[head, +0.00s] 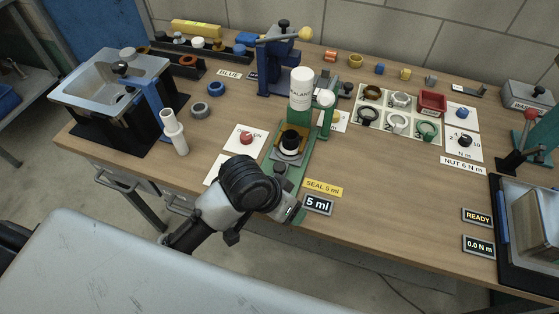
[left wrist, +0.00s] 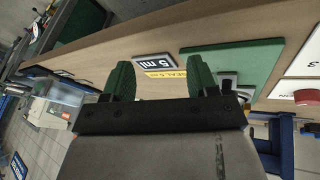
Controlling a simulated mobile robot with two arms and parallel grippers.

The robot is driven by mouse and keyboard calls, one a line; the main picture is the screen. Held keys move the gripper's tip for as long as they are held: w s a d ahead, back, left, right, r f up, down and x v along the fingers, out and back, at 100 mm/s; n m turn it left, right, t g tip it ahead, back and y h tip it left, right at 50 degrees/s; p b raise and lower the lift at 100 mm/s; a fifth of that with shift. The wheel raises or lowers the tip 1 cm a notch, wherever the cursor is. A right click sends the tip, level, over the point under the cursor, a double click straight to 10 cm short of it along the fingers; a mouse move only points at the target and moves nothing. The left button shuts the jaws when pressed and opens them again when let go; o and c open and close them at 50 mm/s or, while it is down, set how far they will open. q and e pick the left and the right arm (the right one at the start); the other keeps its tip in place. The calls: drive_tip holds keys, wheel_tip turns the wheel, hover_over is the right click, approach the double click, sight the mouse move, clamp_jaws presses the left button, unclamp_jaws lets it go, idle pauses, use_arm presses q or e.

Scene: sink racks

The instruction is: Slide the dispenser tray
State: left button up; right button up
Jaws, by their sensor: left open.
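The dispenser (head: 328,115) is a green stand with a white sealant bottle (head: 300,92) upright over its green base plate (head: 295,172). The base plate also shows in the left wrist view (left wrist: 235,62). My left gripper (head: 291,211) is at the near end of the base, by the table's front edge. In the left wrist view its two green fingers (left wrist: 160,78) are apart with nothing between them. My right gripper is in neither view.
A 5 ml display (head: 318,205) and yellow seal label (head: 322,188) lie just right of my gripper. A red button (head: 246,138) is left of the dispenser. A parts mat (head: 372,124) with rings stands farther back right. The table's front right is mostly clear.

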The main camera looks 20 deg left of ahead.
use_arm(q)
drive_tip(key=w+d+r, duration=0.2)
drive_tip(key=shift+w+m+g, duration=0.4)
wheel_tip(320, 180, up, 2)
drive_tip(key=w+g+y, duration=0.1)
drive_tip(key=w, duration=0.2)
drive_tip(key=n+g+y, duration=0.1)
drive_tip(key=n+y, duration=0.1)
drive_tip(key=y, duration=0.1)
approach(280, 166)
drive_tip(key=f, duration=0.9)
drive_tip(key=shift+w+d, duration=0.15)
drive_tip(key=shift+w, duration=0.05)
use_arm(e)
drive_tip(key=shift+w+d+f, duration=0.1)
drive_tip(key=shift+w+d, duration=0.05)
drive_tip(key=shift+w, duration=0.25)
